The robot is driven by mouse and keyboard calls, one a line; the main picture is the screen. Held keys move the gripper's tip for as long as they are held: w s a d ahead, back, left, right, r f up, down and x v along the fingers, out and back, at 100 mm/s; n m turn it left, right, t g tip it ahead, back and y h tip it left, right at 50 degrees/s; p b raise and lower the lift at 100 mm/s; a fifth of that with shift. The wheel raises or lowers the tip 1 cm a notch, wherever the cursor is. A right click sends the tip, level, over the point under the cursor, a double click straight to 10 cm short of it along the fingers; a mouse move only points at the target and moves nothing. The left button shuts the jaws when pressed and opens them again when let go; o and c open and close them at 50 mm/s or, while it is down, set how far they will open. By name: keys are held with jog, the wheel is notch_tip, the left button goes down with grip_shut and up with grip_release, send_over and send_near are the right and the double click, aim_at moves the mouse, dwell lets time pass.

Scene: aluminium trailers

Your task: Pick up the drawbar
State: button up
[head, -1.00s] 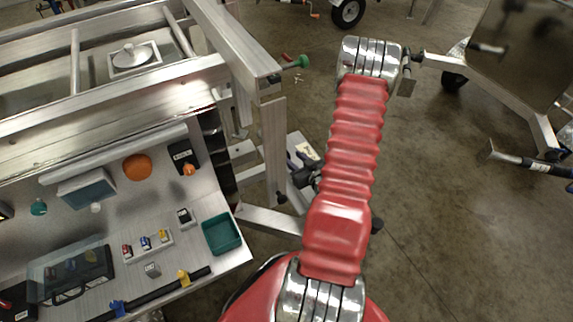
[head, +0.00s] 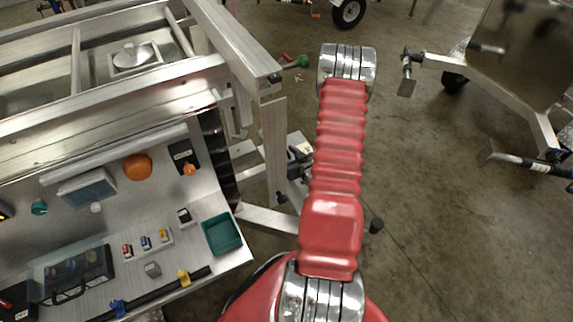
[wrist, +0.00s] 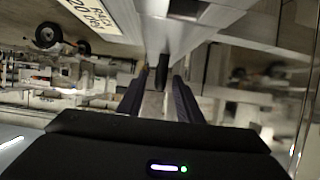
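An aluminium drawbar (head: 490,88) runs from the trailer at the right of the head view. A metal coupling (head: 408,68) sits at its near end, apart from my arm. I cannot tell whether this is the drawbar of the task. My gripper (wrist: 160,82) shows in the wrist view as two dark fingers with a gap between them, so it is open. A dark rod end (wrist: 161,68) appears between or just beyond the fingertips; contact cannot be told. In the head view my red arm hides most of the gripper.
An aluminium trailer frame (head: 262,70) stands close left of my arm. A grey workbench (head: 150,240) holds a teal tray (head: 222,234) and small switches. A black-handled bar (head: 528,162) is at the right. Floor is free between.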

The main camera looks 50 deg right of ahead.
dwell(0.5)
grip_shut()
dwell(1.2)
jog(key=shift+r, duration=0.1)
